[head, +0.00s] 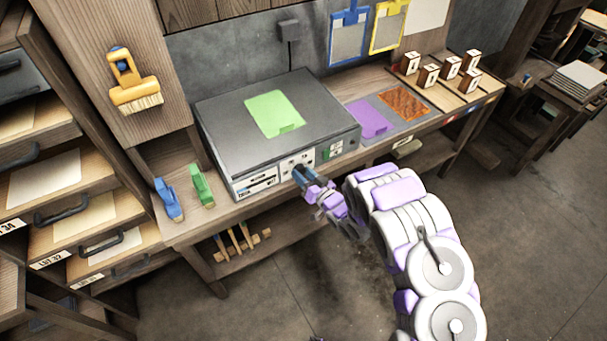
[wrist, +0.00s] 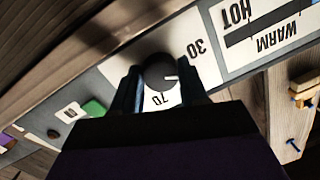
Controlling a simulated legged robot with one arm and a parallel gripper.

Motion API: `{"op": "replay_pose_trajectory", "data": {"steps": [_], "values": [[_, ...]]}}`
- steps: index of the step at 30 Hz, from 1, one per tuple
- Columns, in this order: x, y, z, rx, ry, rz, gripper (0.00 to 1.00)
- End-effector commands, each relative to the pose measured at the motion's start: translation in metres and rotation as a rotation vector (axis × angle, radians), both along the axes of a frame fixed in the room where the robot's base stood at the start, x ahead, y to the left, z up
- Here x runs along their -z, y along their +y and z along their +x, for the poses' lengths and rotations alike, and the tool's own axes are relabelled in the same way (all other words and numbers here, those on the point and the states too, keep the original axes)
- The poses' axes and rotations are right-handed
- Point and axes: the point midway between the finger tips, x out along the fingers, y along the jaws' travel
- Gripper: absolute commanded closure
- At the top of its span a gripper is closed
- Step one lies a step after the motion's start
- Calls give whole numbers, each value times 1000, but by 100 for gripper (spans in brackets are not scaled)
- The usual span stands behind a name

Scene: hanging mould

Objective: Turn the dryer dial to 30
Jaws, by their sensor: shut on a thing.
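The dryer (head: 230,113) is a grey box on the bench in the head view, with a white control panel on its front. Its dial (wrist: 160,70) is a dark round knob with a white pointer line. In the wrist view the pointer lies to the right, between the printed 30 and 70.
A green sheet (head: 274,113) lies on the dryer's top. A green switch (wrist: 95,107) is beside the dial panel. Blue and green clips (head: 201,186) stand left of the dryer. Purple and brown pieces (head: 369,119) lie to its right. The floor in front is open.

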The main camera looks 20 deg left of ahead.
Motion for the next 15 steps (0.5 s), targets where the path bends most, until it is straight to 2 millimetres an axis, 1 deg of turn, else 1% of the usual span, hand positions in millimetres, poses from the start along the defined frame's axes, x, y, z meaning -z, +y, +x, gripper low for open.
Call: {"op": "replay_pose_trajectory", "data": {"steps": [9, 15], "values": [[2, -1, 0, -1, -204, -179, 87], [2, -1, 0, 1, -296, -258, 87]]}}
